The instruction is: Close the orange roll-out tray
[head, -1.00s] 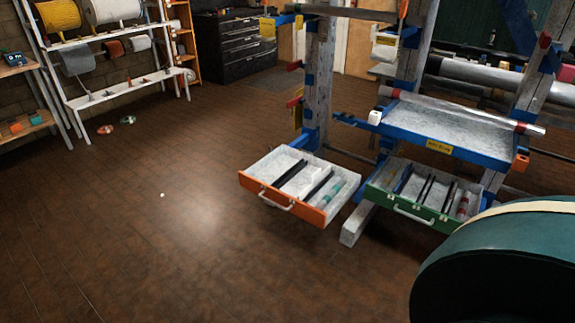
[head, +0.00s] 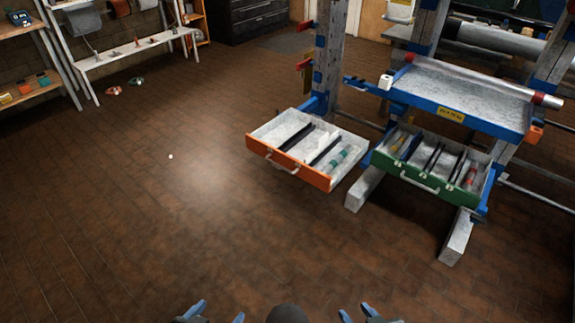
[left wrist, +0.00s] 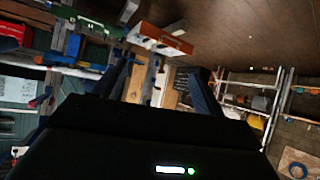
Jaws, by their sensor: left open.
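The orange roll-out tray (head: 319,179) is pulled out from the left side of the blue and grey rack. My left gripper (head: 216,313) is open and empty at the bottom of the head view, far from the tray. My right gripper (head: 358,313) is at the bottom edge, fingers apart and empty, also far from the tray.
A green tray (head: 425,187) is also pulled out, right of the orange one, below a blue-edged shelf (head: 465,95). The rack's feet (head: 457,236) stick out along the floor. Brown floor between my grippers and the trays is clear. White shelving (head: 120,50) stands at back left.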

